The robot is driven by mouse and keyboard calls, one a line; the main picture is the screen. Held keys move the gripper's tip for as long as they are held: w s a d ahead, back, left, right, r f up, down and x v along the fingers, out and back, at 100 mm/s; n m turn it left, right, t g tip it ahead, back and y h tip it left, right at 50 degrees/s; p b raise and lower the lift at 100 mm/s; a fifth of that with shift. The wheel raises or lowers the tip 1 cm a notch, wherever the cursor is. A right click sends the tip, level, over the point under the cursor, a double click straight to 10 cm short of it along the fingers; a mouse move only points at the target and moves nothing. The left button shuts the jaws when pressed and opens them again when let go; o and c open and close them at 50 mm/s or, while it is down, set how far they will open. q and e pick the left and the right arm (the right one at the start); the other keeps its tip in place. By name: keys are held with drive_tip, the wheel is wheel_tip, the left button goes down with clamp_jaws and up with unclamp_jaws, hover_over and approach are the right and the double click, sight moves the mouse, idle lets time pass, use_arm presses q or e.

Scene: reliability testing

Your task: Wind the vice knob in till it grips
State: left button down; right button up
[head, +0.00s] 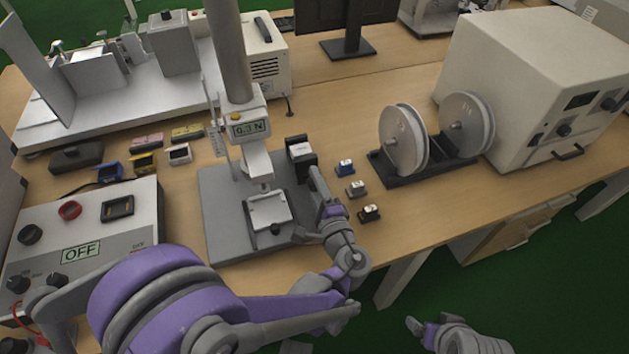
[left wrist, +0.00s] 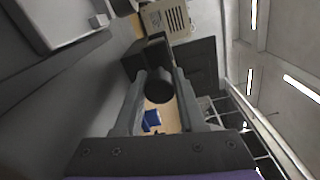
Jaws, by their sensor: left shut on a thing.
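The vice appears to be the small black block (head: 303,165) with a pale top piece, on the right side of the tester's grey base. It also shows in the left wrist view (left wrist: 150,55). Its dark round knob (left wrist: 160,90) faces my left wrist camera. My left gripper (head: 318,183) reaches it from the front right, with its fingers on both sides of the knob, shut on it. The fingers hide the knob in the head view. The contact between the vice jaws and the piece is too small to judge. My right gripper (head: 422,327) hangs low, away from the table.
The force tester (head: 250,127) reads 0.3 N, beside the vice. A pale square stage (head: 268,210) stands close left of my left gripper.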

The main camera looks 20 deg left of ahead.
use_arm(q)
drive_tip(key=m, duration=0.3)
drive_tip(key=shift+m, duration=2.2)
drive_tip(key=c, duration=0.5)
unclamp_jaws()
drive_tip(key=v, duration=1.1)
drive_tip(key=shift+w, duration=0.1)
